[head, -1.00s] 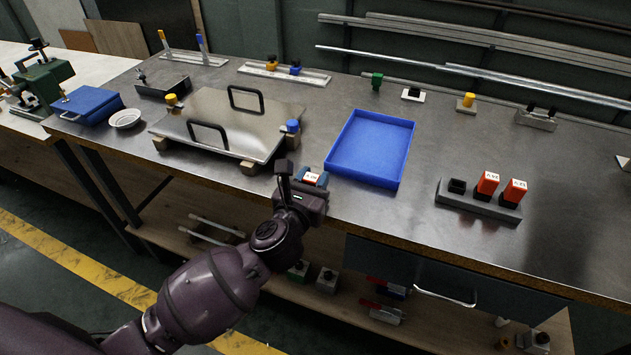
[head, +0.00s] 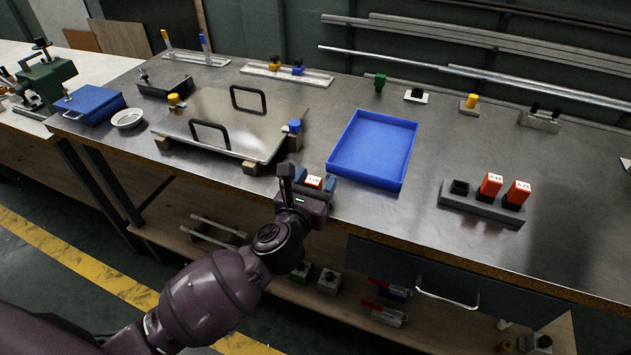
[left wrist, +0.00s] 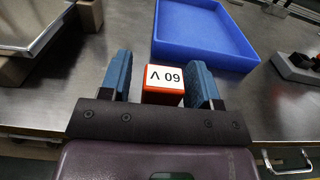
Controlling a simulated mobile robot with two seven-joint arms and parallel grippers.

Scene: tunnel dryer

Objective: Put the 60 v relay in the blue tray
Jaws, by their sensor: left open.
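The 60 V relay (left wrist: 165,81) is an orange block with a white label on top; in the left wrist view the label reads upside down. It stands near the bench's front edge and also shows in the head view (head: 313,183). My left gripper (left wrist: 161,80) is open, with its blue fingers on either side of the relay; contact cannot be told. In the head view the gripper (head: 307,184) partly hides the relay. The blue tray (head: 374,149) lies empty just beyond it, and shows at the top of the left wrist view (left wrist: 205,35). My right gripper is out of view.
A grey socket block (head: 478,205) with two other orange relays (head: 491,185) (head: 517,194) stands to the right. A metal plate with black handles (head: 222,124) lies on blocks to the left. Bare bench lies between the tray and the socket block.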

